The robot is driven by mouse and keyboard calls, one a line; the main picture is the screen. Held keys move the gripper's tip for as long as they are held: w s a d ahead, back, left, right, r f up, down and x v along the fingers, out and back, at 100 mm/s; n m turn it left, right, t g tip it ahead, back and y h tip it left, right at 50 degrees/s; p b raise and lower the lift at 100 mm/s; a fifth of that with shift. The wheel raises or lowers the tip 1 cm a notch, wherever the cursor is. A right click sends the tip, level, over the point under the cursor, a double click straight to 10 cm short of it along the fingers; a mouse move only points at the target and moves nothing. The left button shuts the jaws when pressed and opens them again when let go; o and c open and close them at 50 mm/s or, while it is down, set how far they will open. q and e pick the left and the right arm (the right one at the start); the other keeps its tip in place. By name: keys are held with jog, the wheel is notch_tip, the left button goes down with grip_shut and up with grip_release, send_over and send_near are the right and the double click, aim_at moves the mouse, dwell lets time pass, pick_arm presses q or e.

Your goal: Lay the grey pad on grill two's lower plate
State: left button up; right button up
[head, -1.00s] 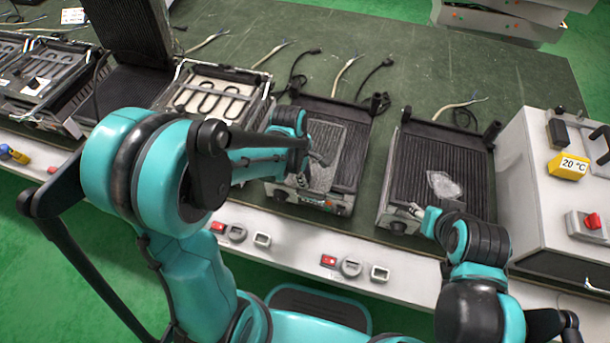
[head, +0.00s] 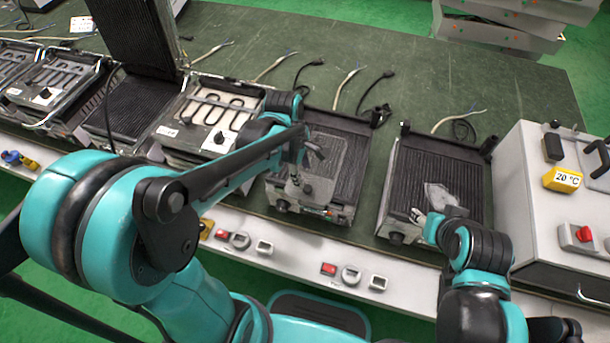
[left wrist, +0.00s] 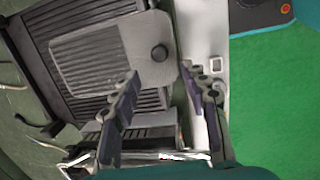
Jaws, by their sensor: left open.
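A flat grey pad (head: 327,155) with rounded corners lies over the ridged lower plate (head: 350,185) of the middle open grill in the head view. In the left wrist view the pad (left wrist: 100,55) covers part of the ridges, and a round black spot or knob shows near its front end. My left gripper (head: 303,160) is open over that grill; in the wrist view its fingers (left wrist: 165,95) are apart, near the pad's edge, with nothing between them. My right gripper (head: 418,216) is at the front of the right grill, its jaws too small to read.
A pale grey piece (head: 440,197) lies on the right grill's ridged plate (head: 445,160). Grills with exposed heating coils (head: 215,105) stand to the left. Loose cables lie behind; the back of the green bench (head: 440,80) is clear.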

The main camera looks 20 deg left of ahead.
pick_arm(q)
jog(key=s+a+r+m+t, duration=0.1)
jog(key=s+r+m+t, duration=0.2)
jog(key=m, duration=0.5)
jog(key=s+a+r+m+t+y, duration=0.1)
jog(key=s+a+r+m+t, duration=0.1)
jog(key=s+r+m, duration=0.3)
jog(key=s+m+t, duration=0.1)
jog(key=m, duration=0.3)
jog(key=shift+s+a+r+m+y, duration=0.25)
jog(key=shift+r+m+y, duration=0.05)
jog(key=shift+r, duration=0.1)
dwell(0.3)
